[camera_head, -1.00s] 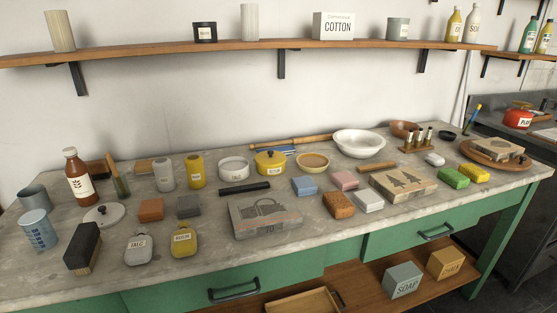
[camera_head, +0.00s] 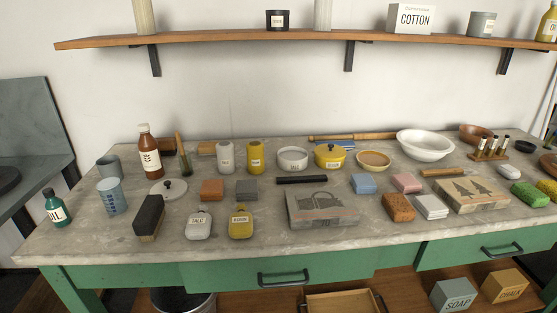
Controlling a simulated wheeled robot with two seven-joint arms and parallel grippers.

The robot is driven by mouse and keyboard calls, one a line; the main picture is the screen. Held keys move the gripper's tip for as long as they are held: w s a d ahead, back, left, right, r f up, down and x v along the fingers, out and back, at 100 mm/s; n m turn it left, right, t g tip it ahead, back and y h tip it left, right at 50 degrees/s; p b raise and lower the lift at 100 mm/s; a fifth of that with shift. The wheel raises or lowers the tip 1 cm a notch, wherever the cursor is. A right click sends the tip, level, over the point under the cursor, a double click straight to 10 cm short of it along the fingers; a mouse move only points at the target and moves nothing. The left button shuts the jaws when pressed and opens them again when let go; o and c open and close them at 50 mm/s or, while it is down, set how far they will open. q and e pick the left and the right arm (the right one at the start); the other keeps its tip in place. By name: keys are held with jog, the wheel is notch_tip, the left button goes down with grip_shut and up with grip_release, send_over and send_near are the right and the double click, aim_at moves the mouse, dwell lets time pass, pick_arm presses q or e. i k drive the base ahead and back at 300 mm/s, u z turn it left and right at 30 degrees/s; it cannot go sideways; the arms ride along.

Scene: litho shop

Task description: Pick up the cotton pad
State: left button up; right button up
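No thing in view is labelled as a cotton pad. A small white rounded piece (camera_head: 508,172) lies on the worktop at the right, near a rack of small bottles. A white, block-like piece (camera_head: 431,207) lies on the worktop between an orange-brown block and a stone with a tree picture. I cannot tell which of these, if either, is the cotton pad. A white box lettered COTTON (camera_head: 411,18) stands on the wall shelf; its inside is hidden. Neither of my grippers shows in the head view.
The grey stone worktop (camera_head: 330,250) is crowded with bottles, bowls, blocks and a picture stone (camera_head: 321,209). Its front strip is mostly clear. Green drawers (camera_head: 285,272) sit below, above a wooden lower shelf with SOAP (camera_head: 453,294) and CHALK boxes. A dark bench stands left.

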aim_at(507, 172)
jog(key=z, duration=1.4)
